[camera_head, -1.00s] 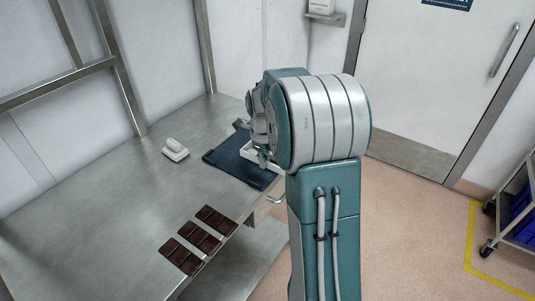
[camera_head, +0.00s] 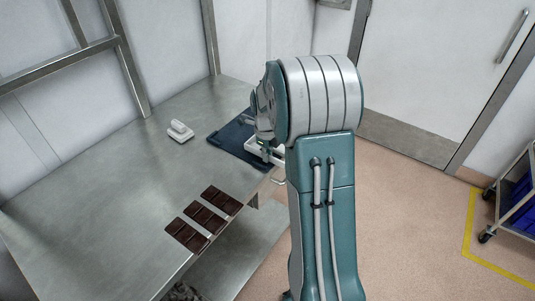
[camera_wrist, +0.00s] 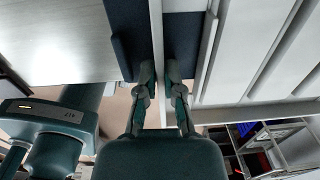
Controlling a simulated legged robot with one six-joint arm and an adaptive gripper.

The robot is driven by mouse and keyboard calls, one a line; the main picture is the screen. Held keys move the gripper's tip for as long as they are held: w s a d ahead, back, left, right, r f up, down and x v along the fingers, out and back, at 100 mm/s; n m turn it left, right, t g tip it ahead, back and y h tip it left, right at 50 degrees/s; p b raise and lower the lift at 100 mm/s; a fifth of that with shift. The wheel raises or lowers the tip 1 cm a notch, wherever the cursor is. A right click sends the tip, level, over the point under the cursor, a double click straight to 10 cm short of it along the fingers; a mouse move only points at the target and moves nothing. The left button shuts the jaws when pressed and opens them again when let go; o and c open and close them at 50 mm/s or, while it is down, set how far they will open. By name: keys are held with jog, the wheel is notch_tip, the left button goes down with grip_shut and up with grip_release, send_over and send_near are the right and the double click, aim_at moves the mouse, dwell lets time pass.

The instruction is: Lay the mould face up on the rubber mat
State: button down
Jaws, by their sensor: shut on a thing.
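The mould (camera_head: 264,154) is a white, shallow, tray-like piece over the right part of the dark blue rubber mat (camera_head: 228,136). My arm hides much of it. My gripper (camera_wrist: 159,76) is shut on a pale strip of the mould (camera_wrist: 157,40), which runs between its two fingers in the wrist view. Mat shows on both sides of this strip (camera_wrist: 128,40). I cannot tell which face of the mould is up, or whether it touches the mat.
A small white object (camera_head: 180,131) stands left of the mat on the steel table (camera_head: 120,190). Several dark brown slabs (camera_head: 205,218) lie near its front edge. A trolley with blue crates (camera_head: 520,200) stands on the floor at right. The table's left part is clear.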

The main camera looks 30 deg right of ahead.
jog(key=shift+d, duration=0.15)
jog(key=shift+d+f, duration=0.15)
jog(key=shift+d, duration=0.1)
jog(key=shift+a+f, duration=0.15)
jog(key=c, duration=0.7)
grip_release()
notch_tip(320, 180, up, 15)
jog(key=shift+s+a, duration=0.15)
jog(key=shift+a, duration=0.1)
dwell(0.6)
